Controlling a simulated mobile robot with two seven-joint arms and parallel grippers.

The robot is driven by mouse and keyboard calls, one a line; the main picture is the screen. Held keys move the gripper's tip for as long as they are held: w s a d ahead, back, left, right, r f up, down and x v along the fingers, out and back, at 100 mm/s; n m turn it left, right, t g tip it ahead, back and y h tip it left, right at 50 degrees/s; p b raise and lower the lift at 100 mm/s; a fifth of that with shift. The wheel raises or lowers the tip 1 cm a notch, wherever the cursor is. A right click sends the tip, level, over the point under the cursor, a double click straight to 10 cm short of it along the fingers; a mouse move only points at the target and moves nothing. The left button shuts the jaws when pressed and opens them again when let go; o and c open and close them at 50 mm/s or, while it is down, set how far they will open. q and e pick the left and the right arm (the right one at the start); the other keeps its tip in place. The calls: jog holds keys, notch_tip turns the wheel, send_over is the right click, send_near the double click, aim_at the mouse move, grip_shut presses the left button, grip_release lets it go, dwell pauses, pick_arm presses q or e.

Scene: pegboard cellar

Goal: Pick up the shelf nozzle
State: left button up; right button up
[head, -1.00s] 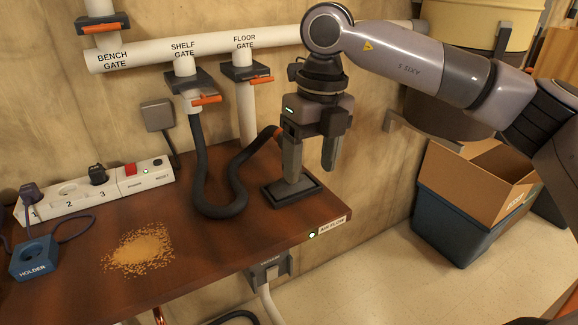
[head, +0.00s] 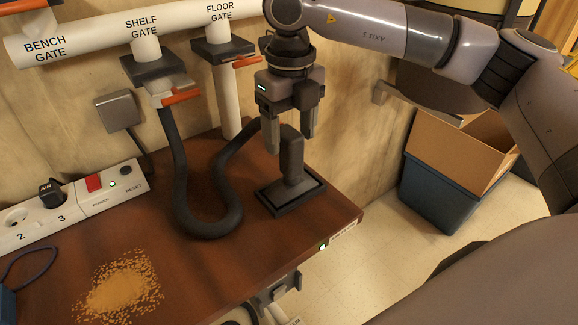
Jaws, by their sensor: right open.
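My right gripper (head: 288,141) is open and points down over the dark upright post (head: 291,162) on a black base (head: 300,198) at the table's right end. Its two fingers show on the left and right of the post's top; I cannot tell whether they touch it. A dark hose (head: 212,222) hangs from the shelf gate (head: 160,88), loops on the table and rises behind the left finger. My left gripper is not in view.
A pile of sawdust (head: 118,285) lies on the wooden table (head: 210,275). A power strip (head: 100,203) stands at its left. The floor gate (head: 222,50) is behind the gripper. A blue bin (head: 437,196) with a cardboard box stands on the floor at right.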

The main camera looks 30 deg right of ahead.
jog(key=shift+f, duration=1.85)
grip_shut()
jog(key=shift+r, duration=0.1)
notch_tip(320, 180, up, 20)
jog(key=p, duration=0.1)
